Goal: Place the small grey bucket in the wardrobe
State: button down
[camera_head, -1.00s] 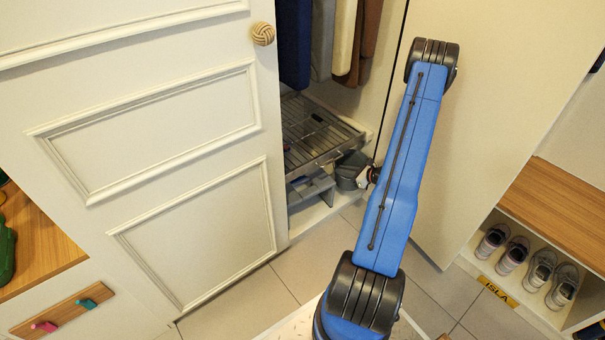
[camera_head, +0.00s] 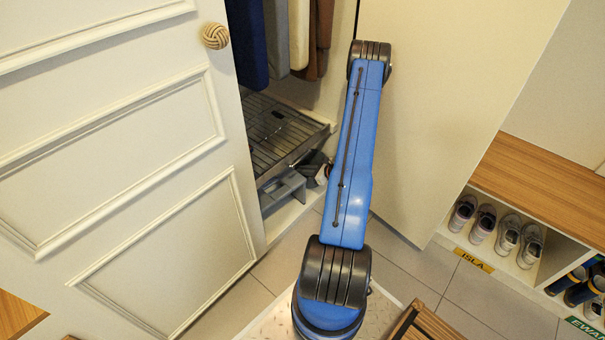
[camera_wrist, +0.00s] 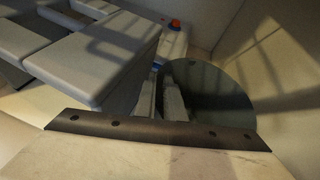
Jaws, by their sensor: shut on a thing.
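The small grey bucket (camera_head: 313,160) is at the wardrobe opening, beside the front right corner of the wire rack. In the wrist view the bucket (camera_wrist: 222,88) shows as a dark round shape. My gripper (camera_head: 322,175) is mostly hidden behind my blue arm in the head view. In the wrist view its fingers (camera_wrist: 172,98) are shut on the bucket's near side. The wardrobe (camera_head: 291,213) stands open, with a pale floor board under the rack. I cannot tell whether the bucket touches that board.
A grey slatted stool (camera_head: 284,188) stands under the wire rack (camera_head: 285,133) and fills the upper left of the wrist view (camera_wrist: 100,70). Clothes (camera_head: 275,40) hang above. The open door (camera_head: 120,150) is at left. Shoe cubbies (camera_head: 545,165) are at right.

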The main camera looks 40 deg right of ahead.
jog(key=shift+f, duration=0.95)
jog(key=c, duration=1.8)
grip_release()
jog(key=shift+c, duration=0.2)
